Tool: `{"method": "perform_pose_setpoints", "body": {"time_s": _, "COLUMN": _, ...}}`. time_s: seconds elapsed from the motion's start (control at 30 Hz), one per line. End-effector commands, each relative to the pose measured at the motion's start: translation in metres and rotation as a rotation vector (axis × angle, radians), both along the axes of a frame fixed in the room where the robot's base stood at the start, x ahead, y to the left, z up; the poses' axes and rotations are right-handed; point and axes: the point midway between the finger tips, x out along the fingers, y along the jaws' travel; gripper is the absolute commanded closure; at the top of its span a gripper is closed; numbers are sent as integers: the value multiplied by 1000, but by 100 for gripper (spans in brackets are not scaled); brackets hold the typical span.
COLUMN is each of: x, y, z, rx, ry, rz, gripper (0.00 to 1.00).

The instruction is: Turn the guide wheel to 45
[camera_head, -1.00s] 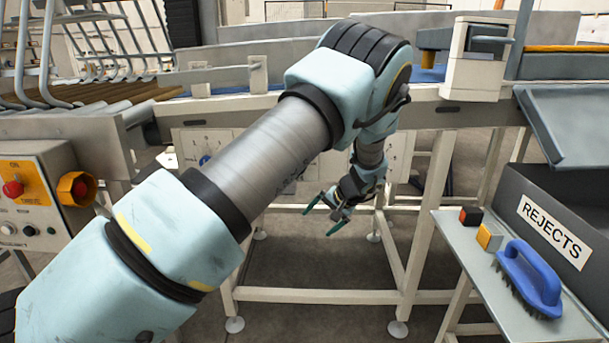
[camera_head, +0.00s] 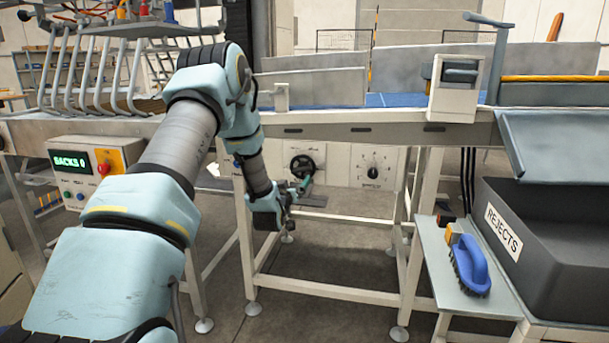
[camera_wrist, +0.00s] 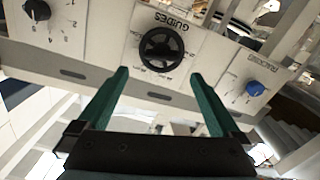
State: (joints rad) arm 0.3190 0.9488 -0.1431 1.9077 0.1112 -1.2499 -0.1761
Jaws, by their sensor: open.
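The guide wheel (camera_head: 302,167) is a small black handwheel on a pale panel under the conveyor. In the wrist view the wheel (camera_wrist: 161,49) shows upside down under the label GUIDES, with scale marks around it too small to read. My gripper (camera_head: 303,187) is just below and in front of the wheel in the head view. In the wrist view my gripper (camera_wrist: 160,95) has its two green fingers wide apart, with nothing between the tips. The wheel lies beyond the gap between them, apart from the fingers.
A black knob (camera_head: 373,172) sits on the panel right of the wheel. A blue knob (camera_wrist: 255,88) shows on a neighbouring panel labelled PACKER or similar. The conveyor frame (camera_head: 340,133) runs above. A side shelf with a blue brush (camera_head: 470,265) and a REJECTS bin (camera_head: 530,245) stand right.

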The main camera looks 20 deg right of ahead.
Motion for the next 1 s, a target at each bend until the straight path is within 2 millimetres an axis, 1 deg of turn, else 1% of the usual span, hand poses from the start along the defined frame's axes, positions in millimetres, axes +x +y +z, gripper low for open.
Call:
{"method": "perform_pose_setpoints", "body": {"time_s": 0.07, "x": 3, "y": 4, "z": 5, "rx": -12, "ry": -16, "rz": 12, "gripper": 0}}
{"method": "perform_pose_setpoints", "body": {"time_s": 0.17, "x": 11, "y": 1, "z": 7, "rx": -14, "ry": -21, "rz": 14, "gripper": 0}}
{"method": "perform_pose_setpoints", "body": {"time_s": 0.27, "x": 23, "y": -7, "z": 7, "rx": -13, "ry": -20, "rz": 13, "gripper": 0}}
{"method": "perform_pose_setpoints", "body": {"time_s": 0.5, "x": 63, "y": -29, "z": 7, "rx": -13, "ry": -19, "rz": 12, "gripper": 0}}
{"method": "perform_pose_setpoints", "body": {"time_s": 0.7, "x": 86, "y": -41, "z": 5, "rx": -12, "ry": -17, "rz": 12, "gripper": 0}}
{"method": "perform_pose_setpoints", "body": {"time_s": 0.83, "x": 93, "y": -45, "z": 5, "rx": -12, "ry": -18, "rz": 12, "gripper": 0}}
{"method": "perform_pose_setpoints", "body": {"time_s": 1.0, "x": 96, "y": -47, "z": 5, "rx": -11, "ry": -16, "rz": 11, "gripper": 0}}
